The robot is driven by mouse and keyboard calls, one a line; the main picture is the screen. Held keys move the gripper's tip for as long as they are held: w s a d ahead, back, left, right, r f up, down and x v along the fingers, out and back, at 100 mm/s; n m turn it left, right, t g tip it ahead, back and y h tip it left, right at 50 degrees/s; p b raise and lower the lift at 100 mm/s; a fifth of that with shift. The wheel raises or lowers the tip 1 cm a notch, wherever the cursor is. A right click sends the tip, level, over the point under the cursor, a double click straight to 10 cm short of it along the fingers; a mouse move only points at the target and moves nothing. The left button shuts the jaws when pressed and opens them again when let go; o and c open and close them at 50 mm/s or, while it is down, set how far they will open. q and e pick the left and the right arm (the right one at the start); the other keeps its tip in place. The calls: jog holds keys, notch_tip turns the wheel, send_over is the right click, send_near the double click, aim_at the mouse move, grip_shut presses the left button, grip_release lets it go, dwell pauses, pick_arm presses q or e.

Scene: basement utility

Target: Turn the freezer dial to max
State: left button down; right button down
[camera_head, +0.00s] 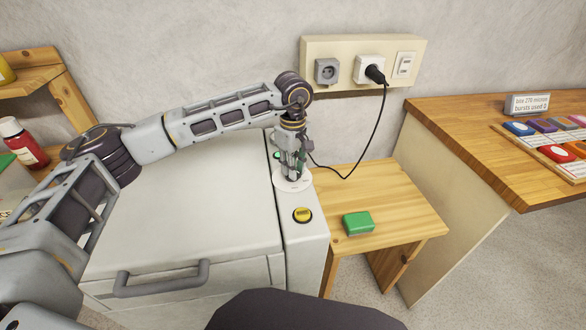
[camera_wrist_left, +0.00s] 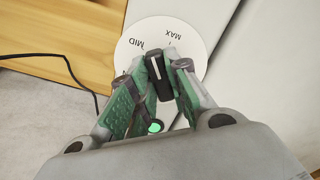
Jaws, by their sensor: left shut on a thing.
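The white freezer (camera_head: 185,190) stands at the left, with its control strip along its right edge. The dial is a white disc (camera_head: 306,183) with a black knob. In the left wrist view the dial disc (camera_wrist_left: 203,52) shows MID and MAX, and the black knob (camera_wrist_left: 153,88) carries a white line. The line points between the two words. My left gripper (camera_head: 292,176) reaches down over the dial, and its green-padded fingers (camera_wrist_left: 155,95) are shut on the knob. Part of the disc is hidden by the fingers. My right gripper is not in view.
A yellow button (camera_head: 302,215) sits in front of the dial. A green light (camera_wrist_left: 155,127) glows by the dial. A green block (camera_head: 358,223) lies on a wooden stool (camera_head: 400,215). A plug's black cord (camera_head: 376,135) hangs behind. A wooden counter (camera_head: 480,130) is at the right.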

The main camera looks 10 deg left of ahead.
pick_arm(q)
jog(key=m+b, duration=0.1)
jog(key=m, duration=0.2)
jog(key=shift+r+m, duration=0.1)
jog(key=shift+m, duration=0.2)
jog(key=shift+a+m+b, duration=0.1)
jog(key=shift+m+b, duration=0.35)
jog(key=shift+m, duration=1.35)
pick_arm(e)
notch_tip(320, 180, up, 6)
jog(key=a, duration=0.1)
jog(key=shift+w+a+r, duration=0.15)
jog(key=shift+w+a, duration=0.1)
pick_arm(q)
jog(key=c, duration=1.4)
grip_release()
jog(key=shift+o, duration=0.2)
notch_tip(320, 180, up, 12)
